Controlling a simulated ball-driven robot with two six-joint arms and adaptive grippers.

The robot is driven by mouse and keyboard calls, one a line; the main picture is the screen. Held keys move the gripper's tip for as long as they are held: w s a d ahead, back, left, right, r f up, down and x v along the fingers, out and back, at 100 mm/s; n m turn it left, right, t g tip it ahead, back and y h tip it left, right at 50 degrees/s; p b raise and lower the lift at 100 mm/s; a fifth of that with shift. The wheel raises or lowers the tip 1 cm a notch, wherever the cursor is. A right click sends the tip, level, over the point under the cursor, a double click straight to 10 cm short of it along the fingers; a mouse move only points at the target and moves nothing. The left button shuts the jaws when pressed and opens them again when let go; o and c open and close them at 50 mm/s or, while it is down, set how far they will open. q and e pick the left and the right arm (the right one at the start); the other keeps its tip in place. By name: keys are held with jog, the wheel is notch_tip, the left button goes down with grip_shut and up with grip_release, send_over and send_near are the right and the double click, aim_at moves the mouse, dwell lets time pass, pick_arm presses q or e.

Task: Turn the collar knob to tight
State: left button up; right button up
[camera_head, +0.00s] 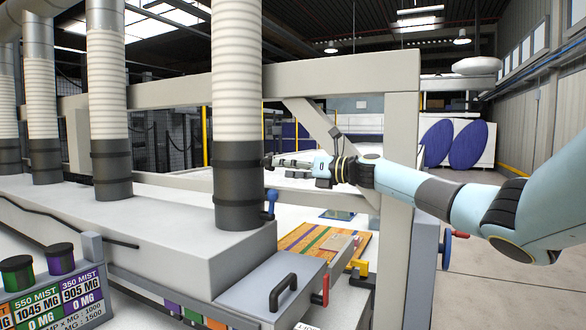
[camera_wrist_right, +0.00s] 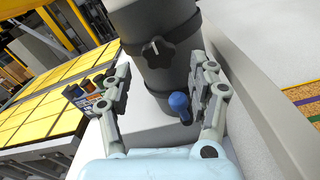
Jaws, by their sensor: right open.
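The collar knob (camera_wrist_right: 157,52) is a black star-shaped knob with a white mark, on the dark grey collar (camera_wrist_right: 168,78) of a suction hose. In the head view the collar (camera_head: 238,190) sits below a white ribbed hose, and the knob is a small dark shape at its right side. My right gripper (camera_head: 280,161) reaches in from the right, close to that side. In the right wrist view my right gripper (camera_wrist_right: 161,66) is open, one finger to each side of the knob, with visible gaps. My left gripper is out of view.
A blue-handled lever (camera_head: 270,204) is low on the collar, below the knob; it also shows in the wrist view (camera_wrist_right: 180,106). A grey frame post (camera_head: 398,200) and beam stand near my right arm. Several other hoses (camera_head: 107,90) stand to the left.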

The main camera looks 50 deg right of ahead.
jog(key=shift+v, duration=1.1)
